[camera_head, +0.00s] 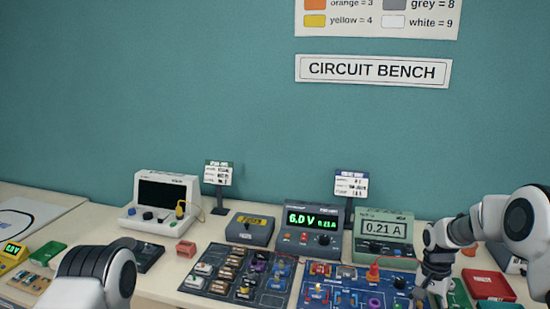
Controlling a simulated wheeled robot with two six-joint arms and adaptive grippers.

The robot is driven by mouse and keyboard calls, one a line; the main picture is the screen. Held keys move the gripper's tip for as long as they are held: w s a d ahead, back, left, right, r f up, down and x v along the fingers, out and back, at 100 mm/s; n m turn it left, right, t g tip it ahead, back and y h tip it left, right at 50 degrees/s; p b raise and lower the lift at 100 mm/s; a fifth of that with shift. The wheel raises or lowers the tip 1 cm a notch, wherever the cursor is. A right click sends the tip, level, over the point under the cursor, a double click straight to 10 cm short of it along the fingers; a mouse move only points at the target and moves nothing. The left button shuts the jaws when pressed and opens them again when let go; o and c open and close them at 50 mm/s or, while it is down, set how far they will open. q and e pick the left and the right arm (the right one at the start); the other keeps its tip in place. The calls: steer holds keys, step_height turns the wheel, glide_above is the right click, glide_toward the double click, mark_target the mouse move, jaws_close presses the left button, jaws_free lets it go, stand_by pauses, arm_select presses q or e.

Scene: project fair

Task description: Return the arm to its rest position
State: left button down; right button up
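My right arm comes in from the right edge, and its dark gripper (432,292) points down at the right end of the blue circuit board (345,284). The fingertips are small and partly merged with the board and parts behind them, so I cannot tell whether they are open or shut, or whether they touch anything. A rounded white and black link of my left arm shows at the bottom left. The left gripper itself is out of the picture.
A power supply (312,226) reading 6.0 V and a green meter (383,232) reading 0.21 A stand behind the board. A dark parts tray (236,292) lies left of it. A white oscilloscope (160,202) stands further left. A red box (488,284) sits right of my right gripper.

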steer(key=s+a+f+n+g+b, duration=0.1)
steer(key=s+a+f+g, duration=0.15)
steer(key=s+f, duration=0.4)
steer(key=s+a+f+g+b, duration=0.1)
steer(key=s+a+f, duration=0.2)
steer(key=s+f, duration=0.35)
steer(key=s+a+f+n+t, duration=0.2)
steer(key=s+a+f+n, duration=0.1)
steer(key=s, duration=0.8)
steer(key=s+a+f+n+t+b, duration=0.1)
steer(key=s+a+f+n, duration=0.3)
steer(key=s, duration=0.7)
steer(key=shift+f+n+t, duration=0.3)
steer(key=shift+f+t, duration=0.55)
steer(key=shift+f, duration=0.1)
steer(key=shift+s+a, duration=0.1)
steer(key=shift+s, duration=0.1)
steer(key=shift+w, duration=0.1)
